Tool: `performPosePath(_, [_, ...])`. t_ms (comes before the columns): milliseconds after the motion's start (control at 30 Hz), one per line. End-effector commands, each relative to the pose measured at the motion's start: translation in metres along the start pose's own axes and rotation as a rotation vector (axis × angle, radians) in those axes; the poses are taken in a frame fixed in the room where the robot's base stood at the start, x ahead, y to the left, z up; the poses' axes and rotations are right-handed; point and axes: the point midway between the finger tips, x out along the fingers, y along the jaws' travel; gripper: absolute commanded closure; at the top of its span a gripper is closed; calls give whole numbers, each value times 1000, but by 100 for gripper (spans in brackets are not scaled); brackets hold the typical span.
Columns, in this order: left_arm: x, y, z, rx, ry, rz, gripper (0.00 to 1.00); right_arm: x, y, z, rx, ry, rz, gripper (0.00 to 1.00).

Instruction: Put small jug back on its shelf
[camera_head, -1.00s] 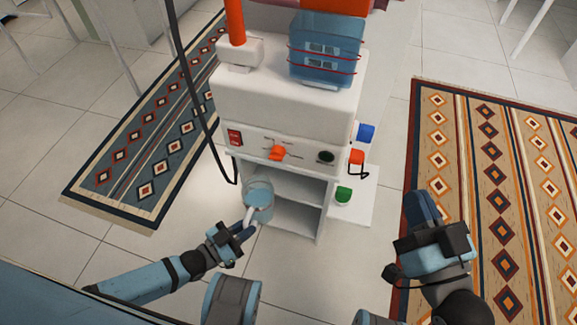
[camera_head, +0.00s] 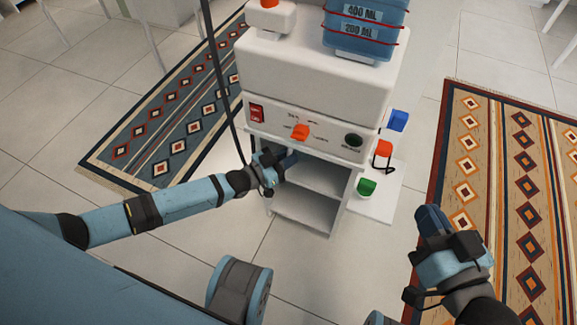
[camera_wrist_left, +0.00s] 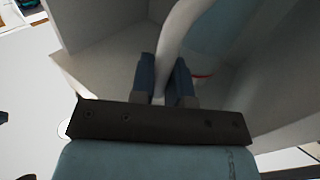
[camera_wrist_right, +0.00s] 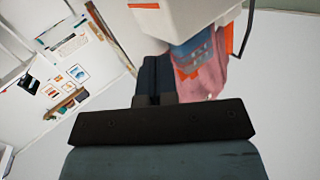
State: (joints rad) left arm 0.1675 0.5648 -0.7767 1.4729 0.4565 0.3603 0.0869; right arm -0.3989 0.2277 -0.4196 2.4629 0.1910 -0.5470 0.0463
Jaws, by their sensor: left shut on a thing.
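The small jug shows in the left wrist view as a pale blue body (camera_wrist_left: 222,32) with a white curved handle (camera_wrist_left: 172,42). My left gripper (camera_head: 287,163) is shut on the handle, which also shows between the fingers in the left wrist view (camera_wrist_left: 166,82). This gripper is at the left side of the cabinet's upper opening, above the middle shelf (camera_head: 322,180). The jug is inside the opening; in the head view it is hidden by the gripper and cabinet. Whether it touches the shelf cannot be told. My right gripper (camera_head: 428,218) is shut and empty, right of the cabinet.
The white machine (camera_head: 310,75) sits above the open shelves, with an orange knob (camera_head: 300,132) on its front. A side ledge (camera_head: 375,200) carries a green piece (camera_head: 366,187). A black cable (camera_head: 222,80) hangs at the left. The lower compartment (camera_head: 300,208) looks empty.

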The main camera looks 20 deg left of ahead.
Motion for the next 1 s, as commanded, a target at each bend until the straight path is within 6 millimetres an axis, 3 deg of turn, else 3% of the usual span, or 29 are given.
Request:
performPosePath(233, [0,0,33,0,1,0,100,6,11,0,-112,61,3,100])
performPosePath(567, [-1,0,34,0,1,0,100,6,12,-6,-137,76,4,100])
performPosePath(600, [-1,0,35,-1,-2,0,77,6,12,-6,-137,76,4,100])
performPosePath(700, [-1,0,35,-1,-2,0,59,6,12,-6,-136,76,4,100])
performPosePath(1000, [-3,0,34,0,-2,0,59,6,11,-7,-131,75,4,100])
